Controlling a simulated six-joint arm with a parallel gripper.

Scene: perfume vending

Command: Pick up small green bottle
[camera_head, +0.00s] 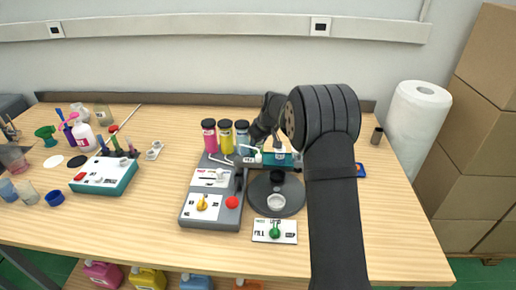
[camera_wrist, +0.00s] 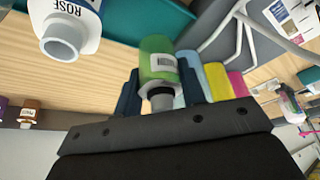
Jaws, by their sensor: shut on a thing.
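The small green bottle (camera_wrist: 158,62) shows in the wrist view, with a pale label and a dark neck or cap toward me. My gripper (camera_wrist: 160,85) is shut on it, one dark finger on each side. In the head view my gripper (camera_head: 262,130) is behind the dispensing station, just right of the blue bottle. There my arm and the station parts largely hide the held bottle, and I cannot make it out clearly.
Pink (camera_head: 209,140), yellow (camera_head: 226,140) and blue (camera_head: 242,138) bottles stand close left of my gripper. The grey station (camera_head: 212,200) has levers and knobs. A ROSE-labelled bottle (camera_wrist: 70,22) is near in the wrist view. A paper roll (camera_head: 414,120) stands right.

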